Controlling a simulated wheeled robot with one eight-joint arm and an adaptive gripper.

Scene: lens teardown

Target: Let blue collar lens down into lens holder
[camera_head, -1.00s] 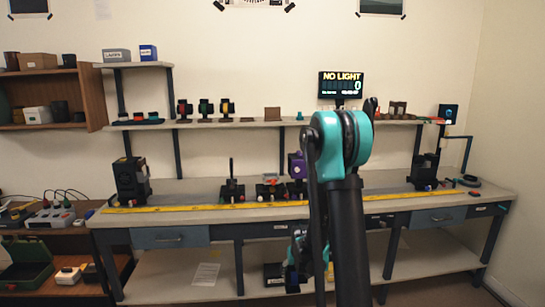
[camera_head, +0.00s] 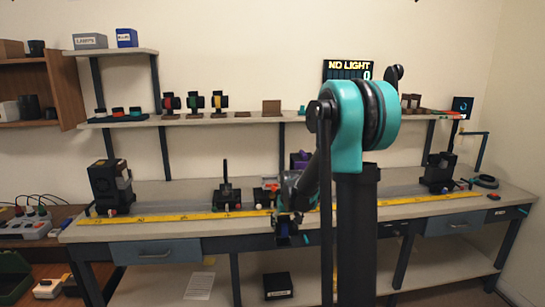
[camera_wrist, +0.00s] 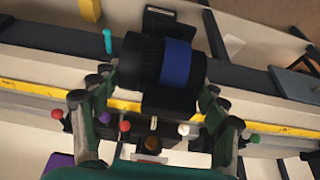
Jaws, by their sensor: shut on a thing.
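My gripper (camera_wrist: 160,95) is shut on the blue collar lens (camera_wrist: 175,62), a black barrel with a wide blue band, lying crosswise between the fingers in the wrist view. In the head view my gripper (camera_head: 287,218) is at the bench's front edge, partly hidden by my arm; the lens there is small and dark. Behind it, dark carriages stand along the bench rail, one with an upright post (camera_head: 227,192) and one with a red part (camera_head: 267,190). I cannot tell which is the lens holder. The held lens appears apart from them.
A yellow ruler (camera_head: 170,217) runs along the bench front. A purple part (camera_head: 300,160) stands behind my arm. Red, green and yellow lenses (camera_head: 195,103) stand on the upper shelf. A black box (camera_head: 277,285) lies on the lower shelf.

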